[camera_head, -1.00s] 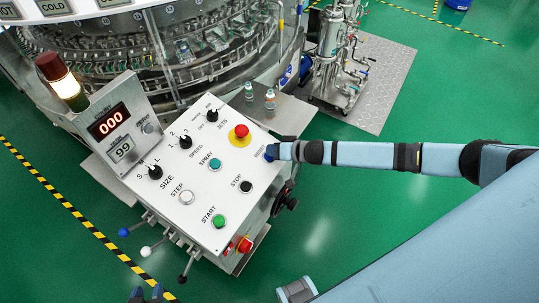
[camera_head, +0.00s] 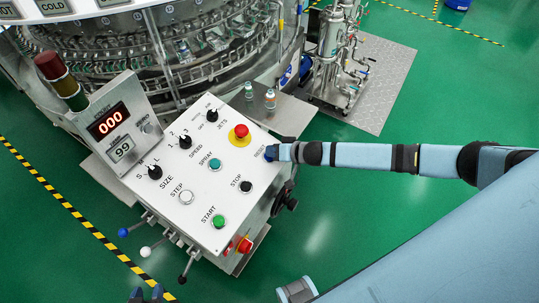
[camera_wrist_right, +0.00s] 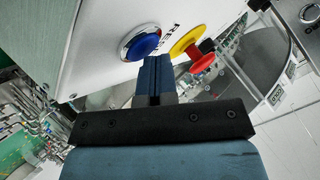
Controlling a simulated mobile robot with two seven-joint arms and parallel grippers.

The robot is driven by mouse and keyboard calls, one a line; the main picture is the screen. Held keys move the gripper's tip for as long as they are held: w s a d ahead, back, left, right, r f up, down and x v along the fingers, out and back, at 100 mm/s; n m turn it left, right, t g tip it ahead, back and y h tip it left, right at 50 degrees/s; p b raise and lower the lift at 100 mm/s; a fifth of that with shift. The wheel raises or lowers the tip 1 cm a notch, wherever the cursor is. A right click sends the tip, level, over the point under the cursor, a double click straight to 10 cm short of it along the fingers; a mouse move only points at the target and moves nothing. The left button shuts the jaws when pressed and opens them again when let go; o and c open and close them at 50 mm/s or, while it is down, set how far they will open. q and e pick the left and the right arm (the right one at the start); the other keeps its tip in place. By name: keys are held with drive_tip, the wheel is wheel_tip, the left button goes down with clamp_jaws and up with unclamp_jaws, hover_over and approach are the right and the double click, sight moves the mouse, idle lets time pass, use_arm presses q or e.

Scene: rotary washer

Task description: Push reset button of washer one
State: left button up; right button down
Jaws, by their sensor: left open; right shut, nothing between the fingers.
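The washer's white control panel (camera_head: 200,178) stands in the middle of the head view. Its blue reset button (camera_wrist_right: 143,43), in a chrome ring beside partly hidden lettering, shows in the right wrist view. In the head view my right gripper (camera_head: 270,153) is at the panel's right edge by the RESET label and hides the button. In the right wrist view its fingers (camera_wrist_right: 154,68) are shut and empty, with tips just below the button; I cannot tell whether they touch. My left gripper (camera_head: 147,294) is open and empty at the bottom edge, away from the panel.
A red emergency button (camera_head: 241,131) on a yellow base sits near the label. Green START (camera_head: 219,221) and black STOP (camera_head: 246,186) buttons are lower. A light tower (camera_head: 62,82) stands left, the machine drum (camera_head: 180,50) behind. Green floor is clear at right.

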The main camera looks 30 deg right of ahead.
drive_tip(key=shift+s+d+r+p, duration=0.1)
drive_tip(key=shift+s+r+p, duration=0.15)
drive_tip(key=shift+r+p, duration=0.65)
drive_tip(key=r+p, duration=0.3)
drive_tip(key=s+r+p, duration=0.1)
drive_tip(key=p, duration=0.1)
drive_tip(key=shift+d+r, duration=0.3)
drive_tip(key=shift+d, duration=0.05)
idle(0.4)
